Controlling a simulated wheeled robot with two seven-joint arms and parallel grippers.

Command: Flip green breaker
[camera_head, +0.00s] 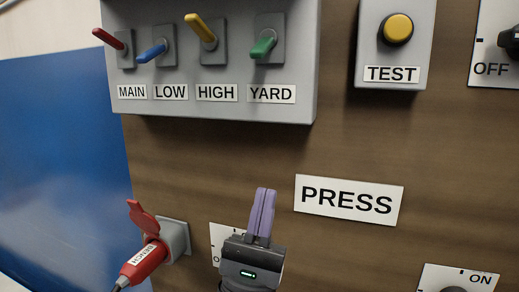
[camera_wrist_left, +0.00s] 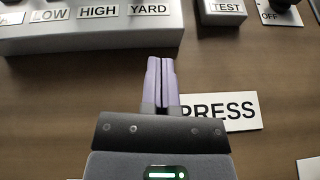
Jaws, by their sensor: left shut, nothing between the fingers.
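The green breaker lever (camera_head: 263,47) sits above the YARD label (camera_head: 271,94) at the right end of the grey breaker box (camera_head: 215,112) in the head view. Its handle points down and to the left. My left gripper (camera_head: 263,190) is shut and empty, below the box and left of the PRESS sign, apart from the lever. In the left wrist view the shut fingers (camera_wrist_left: 161,62) point up toward the box's lower edge, near the YARD label (camera_wrist_left: 149,9); the green lever is out of that frame. My right gripper is not in view.
Red, blue and yellow levers (camera_head: 200,29) stand left of the green one. A TEST box with a yellow button (camera_head: 398,28) is to the right. A red plug (camera_head: 145,262) sits in a socket at lower left. Bare brown panel lies between gripper and box.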

